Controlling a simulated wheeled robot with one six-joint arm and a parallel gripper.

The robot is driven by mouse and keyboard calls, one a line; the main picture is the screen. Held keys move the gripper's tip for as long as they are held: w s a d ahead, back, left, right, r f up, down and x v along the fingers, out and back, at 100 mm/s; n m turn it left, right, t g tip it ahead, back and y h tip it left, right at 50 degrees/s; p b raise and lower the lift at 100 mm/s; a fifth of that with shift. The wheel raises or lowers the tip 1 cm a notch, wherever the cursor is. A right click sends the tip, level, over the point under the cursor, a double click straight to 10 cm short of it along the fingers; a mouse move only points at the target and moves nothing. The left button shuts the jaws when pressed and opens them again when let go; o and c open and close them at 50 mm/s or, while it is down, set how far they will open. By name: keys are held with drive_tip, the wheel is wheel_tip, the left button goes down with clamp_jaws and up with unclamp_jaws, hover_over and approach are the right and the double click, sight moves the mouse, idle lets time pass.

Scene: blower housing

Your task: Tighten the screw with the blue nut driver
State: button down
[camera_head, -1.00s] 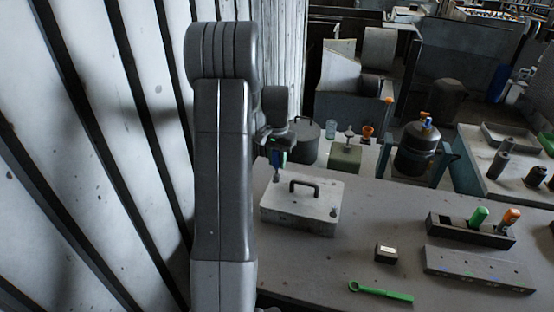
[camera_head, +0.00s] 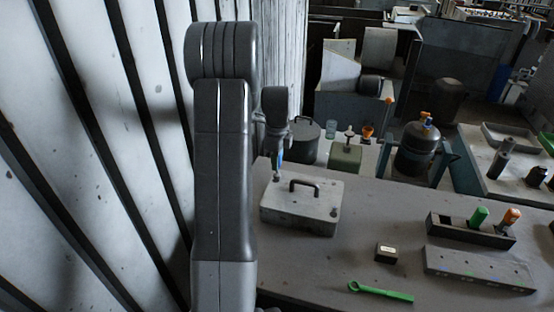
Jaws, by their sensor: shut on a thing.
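The grey blower housing (camera_head: 300,214) is a box with a black handle on top, standing on the workbench at the center of the head view. My gripper (camera_head: 279,152) is shut on the blue nut driver (camera_head: 279,158), above the housing's back left corner. The driver points down, upright or nearly so, and its grey lower end (camera_head: 277,177) is at the housing's top. The screw under it is hidden or too small to make out. I cannot tell whether the driver is seated on it.
A holder (camera_head: 468,231) with a green-handled driver (camera_head: 479,216) and an orange-handled driver (camera_head: 511,217) stands at the right. A grey block (camera_head: 478,268), a small dark box (camera_head: 386,253) and a green wrench (camera_head: 381,292) lie in front. A slatted wall (camera_head: 90,150) is close on the left.

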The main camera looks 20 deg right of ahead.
drive_tip(key=c, duration=1.9)
unclamp_jaws()
clamp_jaws()
drive_tip(key=shift+r+p, duration=0.95)
drive_tip(key=shift+r, duration=3.1)
